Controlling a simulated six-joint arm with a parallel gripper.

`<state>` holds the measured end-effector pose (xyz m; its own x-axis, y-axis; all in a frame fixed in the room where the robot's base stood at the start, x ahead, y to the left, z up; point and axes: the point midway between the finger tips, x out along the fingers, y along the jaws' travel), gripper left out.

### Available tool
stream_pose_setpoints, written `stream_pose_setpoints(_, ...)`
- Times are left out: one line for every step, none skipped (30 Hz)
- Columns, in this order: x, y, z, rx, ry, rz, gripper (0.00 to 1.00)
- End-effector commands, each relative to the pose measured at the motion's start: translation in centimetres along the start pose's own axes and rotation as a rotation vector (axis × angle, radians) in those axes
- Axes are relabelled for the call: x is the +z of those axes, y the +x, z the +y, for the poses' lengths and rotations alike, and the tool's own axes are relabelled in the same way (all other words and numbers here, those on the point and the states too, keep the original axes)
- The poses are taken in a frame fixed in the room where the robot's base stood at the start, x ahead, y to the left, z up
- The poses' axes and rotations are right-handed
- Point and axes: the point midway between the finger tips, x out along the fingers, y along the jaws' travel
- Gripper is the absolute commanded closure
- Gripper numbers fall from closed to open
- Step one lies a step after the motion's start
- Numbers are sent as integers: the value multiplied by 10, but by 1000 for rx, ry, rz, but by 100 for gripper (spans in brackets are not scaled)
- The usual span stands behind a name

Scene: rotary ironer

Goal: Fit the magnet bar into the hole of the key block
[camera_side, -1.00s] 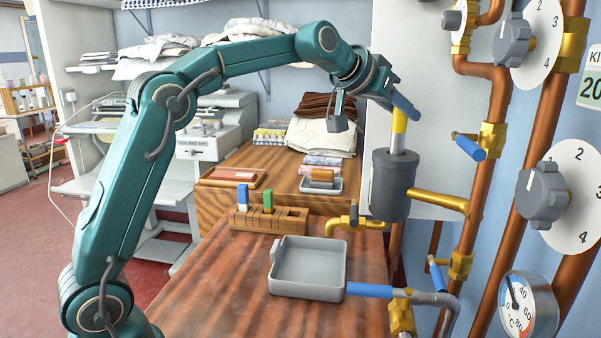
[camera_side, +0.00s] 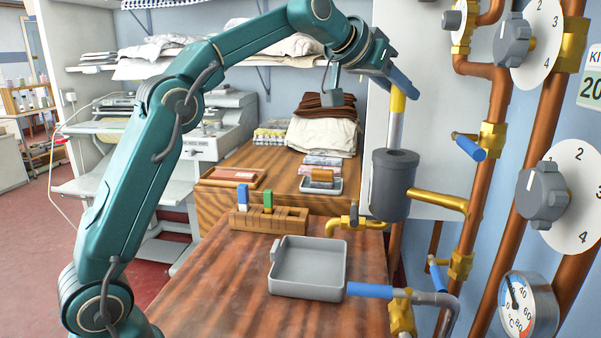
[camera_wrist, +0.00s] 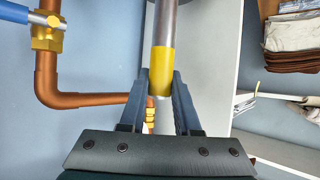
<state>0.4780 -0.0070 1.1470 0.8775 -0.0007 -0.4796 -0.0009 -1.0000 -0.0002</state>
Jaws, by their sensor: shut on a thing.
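The magnet bar (camera_side: 397,104) is a silver rod with a yellow band. It hangs upright from my gripper (camera_side: 402,84), over the dark grey cylindrical holder (camera_side: 391,190); its lower end is at the holder's open top, and I cannot tell whether it is clear of the rim. In the wrist view my gripper (camera_wrist: 160,84) is shut on the yellow part of the bar (camera_wrist: 163,58), and the rod's far end is out of frame. The wooden key block (camera_side: 262,224) stands on the bench to the left, with a blue key (camera_side: 243,197) and a green key (camera_side: 268,201) upright in it.
A grey tray (camera_side: 308,292) lies in front of the key block. A brass tap (camera_side: 352,221) stands between block and holder. Copper pipes (camera_side: 491,190) and a blue-handled valve (camera_side: 469,146) are to the right. The bench's front left is clear.

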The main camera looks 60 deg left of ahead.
Motion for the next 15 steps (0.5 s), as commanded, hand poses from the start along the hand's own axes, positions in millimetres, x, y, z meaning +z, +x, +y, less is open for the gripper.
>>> stream_pose_setpoints(1, -3, 0, 0, -1, 1, 100)
stream_pose_setpoints(2, -5, 0, 0, -1, 1, 100)
stream_pose_setpoints(3, -7, 0, -1, -1, 1, 100)
stream_pose_setpoints(4, -9, 0, -1, -1, 1, 100)
stream_pose_setpoints(5, -10, 0, -1, -1, 2, 100)
stream_pose_setpoints(6, -13, 0, -1, -1, 2, 100)
stream_pose_setpoints(8, -14, 0, -1, -1, 1, 100)
stream_pose_setpoints(9, -17, 0, -2, -1, 2, 100)
stream_pose_setpoints(11, -20, 0, -1, -1, 2, 100)
stream_pose_setpoints(12, -23, 0, -1, -1, 2, 100)
stream_pose_setpoints(13, -26, 0, -1, -1, 3, 100)
stream_pose_setpoints(15, -29, 0, -1, -2, 2, 100)
stream_pose_setpoints(17, -32, 0, -1, -2, 2, 100)
stream_pose_setpoints(18, -34, 0, -2, -1, 2, 100)
stream_pose_setpoints(21, -38, 0, -2, -1, 3, 100)
